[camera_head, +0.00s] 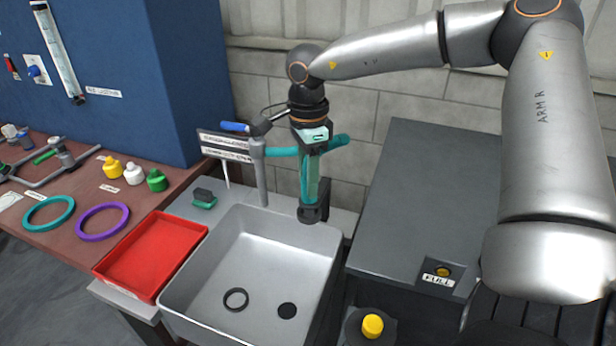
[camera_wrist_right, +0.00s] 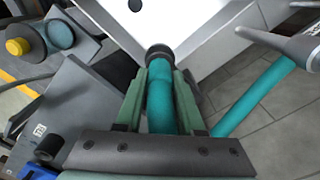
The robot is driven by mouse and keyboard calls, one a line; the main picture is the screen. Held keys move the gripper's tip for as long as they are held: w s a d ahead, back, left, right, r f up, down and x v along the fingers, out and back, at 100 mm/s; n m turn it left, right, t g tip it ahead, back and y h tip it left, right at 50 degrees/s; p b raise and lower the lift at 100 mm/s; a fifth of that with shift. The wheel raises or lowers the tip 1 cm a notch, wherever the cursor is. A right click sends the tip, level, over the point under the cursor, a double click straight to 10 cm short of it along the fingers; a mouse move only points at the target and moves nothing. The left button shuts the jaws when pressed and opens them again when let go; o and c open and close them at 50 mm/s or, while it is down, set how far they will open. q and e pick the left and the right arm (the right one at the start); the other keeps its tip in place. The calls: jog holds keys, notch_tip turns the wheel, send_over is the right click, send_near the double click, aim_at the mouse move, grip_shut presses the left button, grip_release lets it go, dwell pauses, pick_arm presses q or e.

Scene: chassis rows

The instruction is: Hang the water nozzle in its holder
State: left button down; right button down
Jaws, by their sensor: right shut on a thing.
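The water nozzle is a teal tube with a dark round end (camera_head: 310,213). It hangs nearly upright above the back right rim of the sink. My right gripper (camera_head: 311,195) points down and is shut around the tube. In the right wrist view the teal tube (camera_wrist_right: 161,105) lies between the two green fingers of this gripper (camera_wrist_right: 163,80), its dark end just past the fingertips. A dark upright bracket (camera_head: 324,197), possibly the holder, stands close beside the nozzle's end; I cannot tell whether they touch. My left gripper is not in view.
A grey sink (camera_head: 258,262) with a dark ring (camera_head: 236,299) inside lies below. A faucet post (camera_head: 260,175) stands left of the nozzle, and a teal hose (camera_head: 338,141) passes behind my gripper. A red tray (camera_head: 150,255) is left; a grey cabinet (camera_head: 425,190) is right.

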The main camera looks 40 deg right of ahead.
jog(key=shift+f+b, duration=0.9)
jog(key=shift+f, duration=0.2)
jog(key=shift+c, duration=2.2)
grip_release()
jog(key=shift+r, duration=0.1)
notch_tip(320, 180, up, 13)
jog(key=shift+f+p, duration=0.2)
jog(key=shift+p, duration=0.3)
